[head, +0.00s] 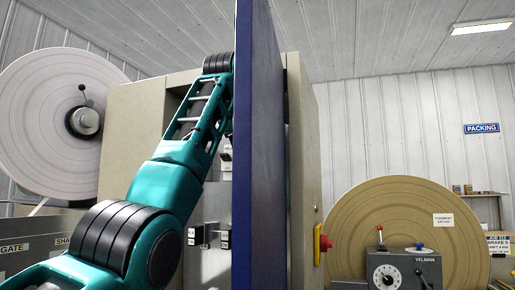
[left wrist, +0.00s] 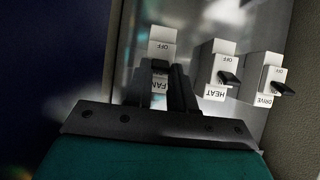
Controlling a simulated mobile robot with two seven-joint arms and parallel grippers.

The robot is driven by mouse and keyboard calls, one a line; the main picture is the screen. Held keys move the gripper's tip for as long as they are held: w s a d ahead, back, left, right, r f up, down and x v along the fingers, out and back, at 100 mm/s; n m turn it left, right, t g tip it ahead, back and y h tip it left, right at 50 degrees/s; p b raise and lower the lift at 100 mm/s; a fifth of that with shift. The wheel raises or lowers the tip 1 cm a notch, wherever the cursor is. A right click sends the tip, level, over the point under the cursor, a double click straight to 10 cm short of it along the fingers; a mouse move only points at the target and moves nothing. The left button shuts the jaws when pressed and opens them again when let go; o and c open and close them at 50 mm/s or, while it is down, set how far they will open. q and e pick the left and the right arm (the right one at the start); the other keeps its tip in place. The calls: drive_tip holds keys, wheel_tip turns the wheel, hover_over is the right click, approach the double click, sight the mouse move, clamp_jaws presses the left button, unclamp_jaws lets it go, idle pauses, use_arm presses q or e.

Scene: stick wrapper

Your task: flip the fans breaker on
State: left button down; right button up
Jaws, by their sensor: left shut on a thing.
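The fans breaker (left wrist: 162,48) is a pale block with a FAN label and an OFF label, both upside down in the left wrist view. Its dark toggle (left wrist: 160,66) sits at the fingertips of my left gripper (left wrist: 161,74). The dark fingers are shut on this toggle and partly cover the FAN label. In the head view my left arm reaches up into the beige cabinet (head: 132,135), and the blue door panel (head: 262,160) hides the gripper. My right gripper is in neither view.
The HEAT breaker (left wrist: 221,62) and DRIVE breaker (left wrist: 268,76) stand close to the right of the fans breaker. The cabinet wall (left wrist: 302,105) bounds that side. A red knob (head: 325,243) sits on the cabinet's outer side. Large rolls (head: 50,120) and (head: 400,215) stand either side.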

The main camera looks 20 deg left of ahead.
use_arm(q)
drive_tip(key=shift+r, duration=0.1)
idle(0.7)
drive_tip(key=c, duration=1)
unclamp_jaws()
drive_tip(key=shift+o, duration=0.2)
drive_tip(key=b+v, duration=0.1)
drive_tip(key=v, duration=1.1)
drive_tip(key=shift+s+r, duration=0.2)
drive_tip(key=shift+r, duration=0.25)
drive_tip(key=shift+g, duration=0.3)
